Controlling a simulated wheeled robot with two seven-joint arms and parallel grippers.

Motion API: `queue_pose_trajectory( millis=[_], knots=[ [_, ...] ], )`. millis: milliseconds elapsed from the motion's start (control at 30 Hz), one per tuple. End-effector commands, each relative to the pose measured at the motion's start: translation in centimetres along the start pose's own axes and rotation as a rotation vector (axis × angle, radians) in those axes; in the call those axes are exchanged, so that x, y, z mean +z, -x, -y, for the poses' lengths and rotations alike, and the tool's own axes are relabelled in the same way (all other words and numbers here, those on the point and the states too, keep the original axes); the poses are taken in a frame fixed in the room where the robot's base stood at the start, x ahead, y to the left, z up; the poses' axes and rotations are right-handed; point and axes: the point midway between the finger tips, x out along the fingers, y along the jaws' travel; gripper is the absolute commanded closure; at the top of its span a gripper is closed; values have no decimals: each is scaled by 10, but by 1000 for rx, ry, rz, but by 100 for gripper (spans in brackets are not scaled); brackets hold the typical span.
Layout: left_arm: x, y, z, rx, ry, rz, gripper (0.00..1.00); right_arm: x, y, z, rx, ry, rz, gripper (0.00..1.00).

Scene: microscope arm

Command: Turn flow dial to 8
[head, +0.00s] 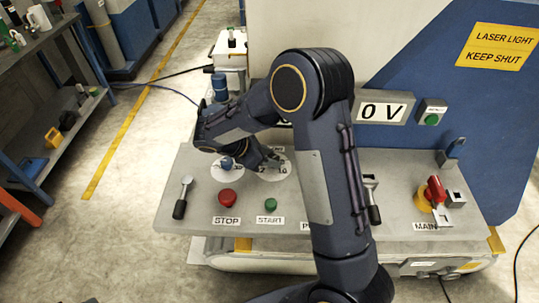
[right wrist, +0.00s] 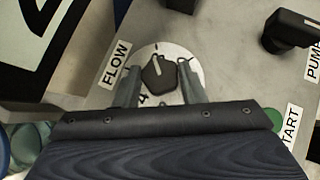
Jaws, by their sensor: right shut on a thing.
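The flow dial is a dark knob (right wrist: 158,74) with a pale pointer line on a round white scale plate in the right wrist view. The FLOW label (right wrist: 115,64) lies to its left, and a figure 4 shows near the plate's lower edge. Other figures are too small or hidden to read. My right gripper (right wrist: 159,84) is shut on the knob, one finger on each side. In the head view my right gripper (head: 272,161) is over the right white scale plate (head: 287,170), which it partly covers. The knob is hard to make out there. My left gripper is not in view.
Left of the flow dial is another dial with a blue knob (head: 227,163). A red STOP button (head: 228,197), a green START button (head: 271,204) and a lever (head: 183,196) are near. A red handle (head: 436,190) is at right. My right arm hides the panel's middle.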

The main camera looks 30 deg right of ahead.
Motion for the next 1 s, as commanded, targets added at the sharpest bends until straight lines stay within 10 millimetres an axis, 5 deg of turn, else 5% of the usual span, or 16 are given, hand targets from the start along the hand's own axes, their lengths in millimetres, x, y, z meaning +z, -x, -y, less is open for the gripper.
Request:
queue_pose_trajectory(
  millis=[900,933,1000],
  knots=[
    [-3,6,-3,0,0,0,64,1,0,-2,-130,-131,0,86],
    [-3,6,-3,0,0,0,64,1,0,-2,-130,-131,0,62],
    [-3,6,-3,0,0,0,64,1,0,-2,-130,-131,0,53]
  ],
)
